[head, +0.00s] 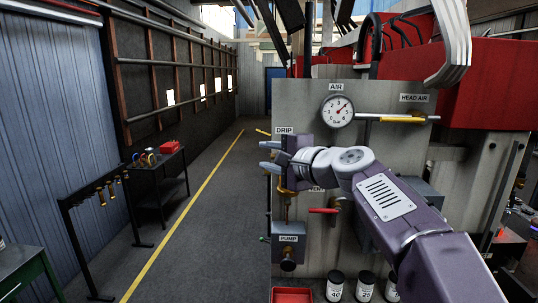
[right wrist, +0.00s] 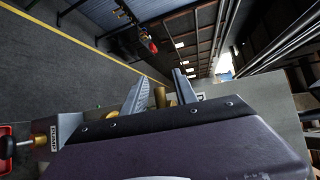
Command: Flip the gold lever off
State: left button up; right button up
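A gold lever (head: 403,119) lies level along a pipe under the HEAD AIR label on the grey panel (head: 300,100). Another small yellow-gold handle (head: 263,132) sticks out at the panel's left edge by the DRIP label. My right gripper (head: 268,156) is in front of the DRIP fitting, pointing left, its fingers apart. In the right wrist view the two fingers (right wrist: 158,92) are spread, with a gold piece (right wrist: 160,97) showing between them; I cannot tell whether they touch it. My arm hides part of the panel. My left gripper is not in view.
A pressure gauge (head: 337,111) is above my arm, and a red handle (head: 323,210) below it. The PUMP unit (head: 288,250) is lower left. Jars (head: 335,286) and a red tray (head: 291,295) stand at the panel's foot. The aisle (head: 210,220) left is clear.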

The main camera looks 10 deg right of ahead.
jog(key=shift+w, duration=0.1)
jog(key=b+v, duration=0.3)
jog(key=v, duration=0.6)
jog(key=shift+f, duration=0.1)
